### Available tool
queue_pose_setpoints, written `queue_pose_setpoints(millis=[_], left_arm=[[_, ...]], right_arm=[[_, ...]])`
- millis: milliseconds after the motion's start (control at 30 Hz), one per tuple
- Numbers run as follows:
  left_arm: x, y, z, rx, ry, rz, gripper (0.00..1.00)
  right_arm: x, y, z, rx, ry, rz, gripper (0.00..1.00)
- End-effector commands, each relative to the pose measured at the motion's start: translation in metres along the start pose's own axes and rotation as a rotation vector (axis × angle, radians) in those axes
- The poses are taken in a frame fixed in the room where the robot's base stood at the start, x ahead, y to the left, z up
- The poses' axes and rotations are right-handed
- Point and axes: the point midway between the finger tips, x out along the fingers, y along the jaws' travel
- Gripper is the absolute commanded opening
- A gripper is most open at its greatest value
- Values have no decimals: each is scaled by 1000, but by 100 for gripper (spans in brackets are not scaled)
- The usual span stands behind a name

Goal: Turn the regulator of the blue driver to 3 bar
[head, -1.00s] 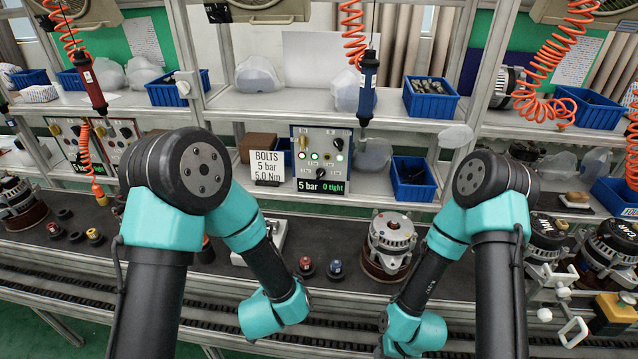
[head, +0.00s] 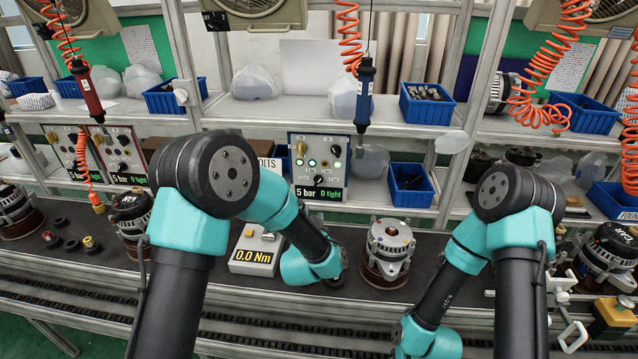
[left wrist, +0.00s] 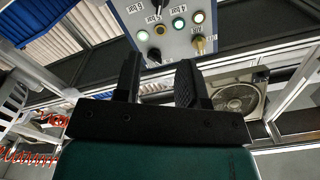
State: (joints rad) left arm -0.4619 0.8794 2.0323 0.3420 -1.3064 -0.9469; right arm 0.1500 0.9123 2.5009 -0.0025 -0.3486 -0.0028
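The blue driver (head: 364,95) hangs on an orange coiled hose in front of the shelf. Beside it stands a control panel (head: 296,170) with lamps and knobs. Its regulator, a black knob (head: 319,180), is low on the panel; the display (head: 321,194) below reads 5 bar, 0 tight. In the left wrist view the panel (left wrist: 178,45) appears inverted, with labels 6 bar, 5 bar and 4 bar near the top edge. My left gripper (left wrist: 158,82) is open and empty, apart from the panel; its fingers are hidden in the head view. My right gripper is out of view.
An alternator (head: 390,245) stands on the conveyor right of my left wrist. A torque tester (head: 255,252) reading 0.0 Nm is to the left. Blue bins (head: 412,182) flank the panel. A red driver (head: 87,92) hangs at the far left.

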Motion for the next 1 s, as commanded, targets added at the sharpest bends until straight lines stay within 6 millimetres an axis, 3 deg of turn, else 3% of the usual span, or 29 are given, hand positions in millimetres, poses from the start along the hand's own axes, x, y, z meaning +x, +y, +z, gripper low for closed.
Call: queue_pose_setpoints(millis=[167, 1000], left_arm=[[16, 0, 0, -1, 0, -2, 37], [142, 0, 1, -1, 0, -2, 37]], right_arm=[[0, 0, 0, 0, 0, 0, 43], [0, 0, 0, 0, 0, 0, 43]])
